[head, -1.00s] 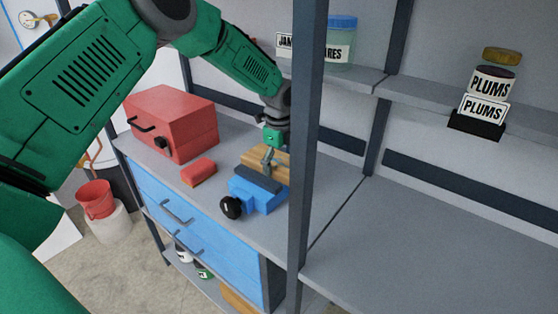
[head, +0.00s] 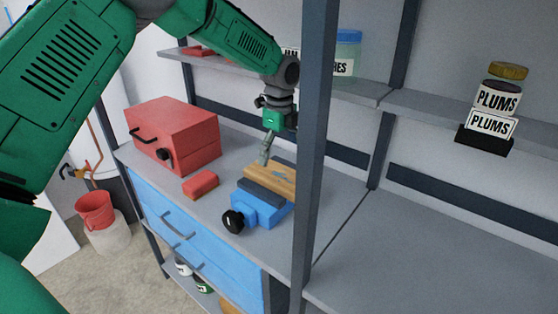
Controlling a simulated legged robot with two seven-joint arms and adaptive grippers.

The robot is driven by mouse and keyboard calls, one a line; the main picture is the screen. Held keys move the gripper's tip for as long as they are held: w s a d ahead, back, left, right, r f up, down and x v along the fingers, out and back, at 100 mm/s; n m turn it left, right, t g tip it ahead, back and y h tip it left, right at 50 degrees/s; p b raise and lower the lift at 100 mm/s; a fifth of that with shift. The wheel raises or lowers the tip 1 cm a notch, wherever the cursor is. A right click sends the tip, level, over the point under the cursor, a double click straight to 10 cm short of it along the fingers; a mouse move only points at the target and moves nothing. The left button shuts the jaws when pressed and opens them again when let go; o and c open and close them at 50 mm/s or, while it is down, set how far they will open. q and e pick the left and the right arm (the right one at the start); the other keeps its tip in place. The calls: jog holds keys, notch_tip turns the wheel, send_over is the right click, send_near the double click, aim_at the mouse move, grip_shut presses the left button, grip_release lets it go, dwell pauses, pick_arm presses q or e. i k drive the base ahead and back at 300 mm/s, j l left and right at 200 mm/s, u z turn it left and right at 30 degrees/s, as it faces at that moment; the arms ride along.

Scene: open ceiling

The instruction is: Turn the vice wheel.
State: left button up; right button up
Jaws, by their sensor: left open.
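The blue vice (head: 262,206) stands on the grey worktop, with a wooden block (head: 270,177) at its back side. Its round black wheel (head: 233,221) faces the front left. My left arm is green and reaches in from the left. My left gripper (head: 265,160) is open and points down above the wooden block, behind the vice and apart from the wheel. My right gripper is not in view.
A red toolbox (head: 172,135) and a small red block (head: 200,184) lie left of the vice. A dark upright post (head: 311,150) stands close to the right. The worktop (head: 430,240) right of the post is clear. Jars of plums (head: 497,98) are on the shelf.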

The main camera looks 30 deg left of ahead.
aim_at(232, 221)
jog(key=k, duration=1)
